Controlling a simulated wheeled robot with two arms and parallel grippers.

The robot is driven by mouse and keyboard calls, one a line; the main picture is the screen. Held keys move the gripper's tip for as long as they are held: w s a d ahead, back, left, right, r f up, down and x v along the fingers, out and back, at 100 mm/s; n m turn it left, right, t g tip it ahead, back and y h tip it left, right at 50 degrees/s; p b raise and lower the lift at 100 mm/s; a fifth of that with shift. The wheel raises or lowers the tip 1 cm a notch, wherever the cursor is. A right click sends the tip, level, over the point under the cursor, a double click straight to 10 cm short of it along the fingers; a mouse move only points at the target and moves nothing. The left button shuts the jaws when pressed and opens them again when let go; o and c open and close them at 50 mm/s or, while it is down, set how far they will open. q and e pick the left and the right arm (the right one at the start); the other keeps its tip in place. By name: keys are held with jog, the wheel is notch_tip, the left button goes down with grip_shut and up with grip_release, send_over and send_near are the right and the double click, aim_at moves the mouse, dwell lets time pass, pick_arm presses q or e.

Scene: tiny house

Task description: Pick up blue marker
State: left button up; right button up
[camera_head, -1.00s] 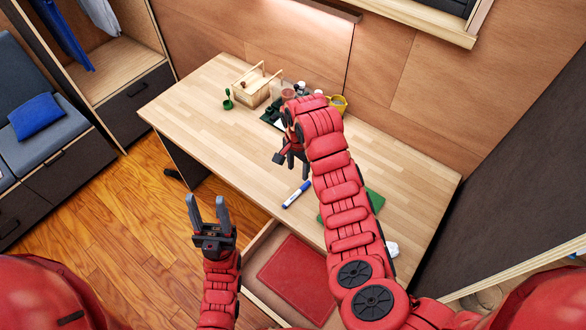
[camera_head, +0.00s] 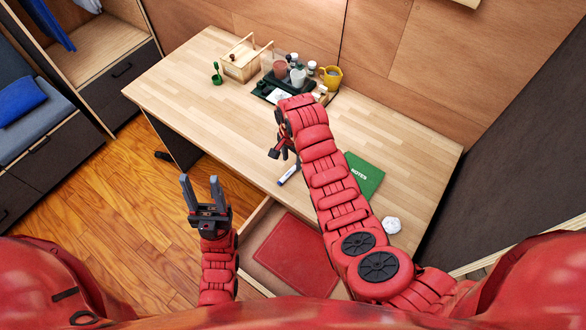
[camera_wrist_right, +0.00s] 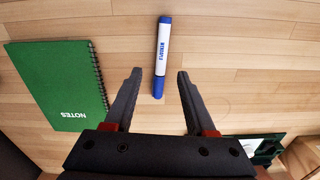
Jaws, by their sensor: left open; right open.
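The blue marker (camera_head: 289,174) lies on the wooden desk near its front edge, partly hidden by my right arm in the head view. In the right wrist view the white-bodied marker with blue ends (camera_wrist_right: 161,60) lies on the wood, its lower end between my open right fingers in the picture. My right gripper (camera_head: 278,153) hangs over the desk just above the marker; its open fingers also show in the right wrist view (camera_wrist_right: 158,78), apart from the marker. My left gripper (camera_head: 201,182) is open and empty, pointing up in front of the desk.
A green notebook (camera_head: 364,176) lies beside the marker. At the back are a wooden basket (camera_head: 243,66), a green cup (camera_head: 217,78), a dark tray with bottles (camera_head: 265,92) and a yellow mug (camera_head: 331,79). An open drawer holds a red item (camera_head: 295,255).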

aim_at(293, 168)
jog(key=shift+w+f+p, duration=0.25)
jog(key=shift+f+p, duration=0.4)
jog(key=shift+f, duration=0.45)
jog(key=shift+d+f, duration=0.15)
jog(key=shift+f, duration=1.2)
grip_shut()
